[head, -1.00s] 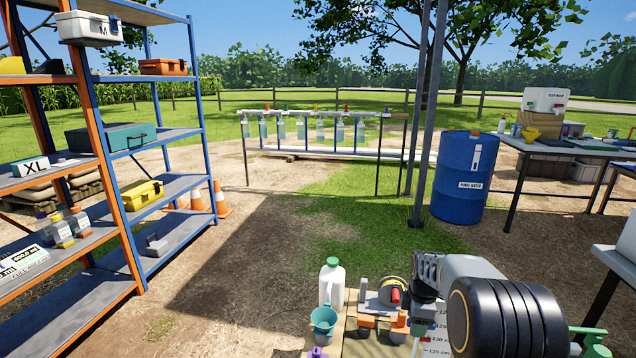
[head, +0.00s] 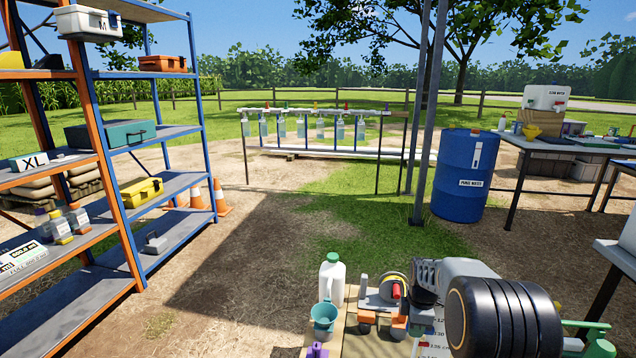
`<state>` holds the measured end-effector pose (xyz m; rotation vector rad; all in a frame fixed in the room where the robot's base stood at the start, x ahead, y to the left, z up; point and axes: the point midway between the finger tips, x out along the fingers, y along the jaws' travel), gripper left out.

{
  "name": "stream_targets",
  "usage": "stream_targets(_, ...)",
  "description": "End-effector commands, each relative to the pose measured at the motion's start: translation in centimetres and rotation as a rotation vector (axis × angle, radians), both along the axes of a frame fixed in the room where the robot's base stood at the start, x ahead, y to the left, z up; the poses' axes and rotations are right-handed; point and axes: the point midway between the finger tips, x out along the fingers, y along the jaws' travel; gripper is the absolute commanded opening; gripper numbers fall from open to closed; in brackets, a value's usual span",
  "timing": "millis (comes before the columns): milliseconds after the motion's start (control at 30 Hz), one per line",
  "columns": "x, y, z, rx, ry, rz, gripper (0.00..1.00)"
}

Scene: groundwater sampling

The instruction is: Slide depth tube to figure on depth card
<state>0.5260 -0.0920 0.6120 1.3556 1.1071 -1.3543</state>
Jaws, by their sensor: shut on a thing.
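My gripper (head: 424,292) is at the lower right, at the end of my grey and black arm, pointing down over a small wooden bench. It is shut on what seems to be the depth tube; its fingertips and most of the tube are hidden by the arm. The white depth card (head: 437,334) shows just below the gripper, with printed figures and a red mark. One figure looks like 130. My arm covers the card's right side, and the picture's bottom edge cuts off its lower part.
On the bench, left of the gripper, are a reel with a red handle (head: 396,290), a white jug with green cap (head: 332,278) and a teal cup (head: 324,319). A blue drum (head: 462,180) and shelving (head: 165,185) stand farther off. Open ground lies between.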

Motion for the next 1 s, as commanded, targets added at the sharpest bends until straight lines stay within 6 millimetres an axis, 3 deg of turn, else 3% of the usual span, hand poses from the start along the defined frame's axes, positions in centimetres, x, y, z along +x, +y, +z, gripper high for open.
stream_targets(33,-0.1,0.0,-1.1,0.001,0.003,0.000,0.00)
stream_targets(400,-0.1,0.0,-5.4,0.001,0.004,0.000,0.00)
stream_targets(867,-0.1,0.0,-6.1,0.001,0.003,0.000,0.00)
stream_targets(900,-0.1,0.0,-6.1,0.001,0.003,0.000,0.23)
stream_targets(1000,-0.1,0.0,-6.1,0.000,0.002,0.000,0.32)
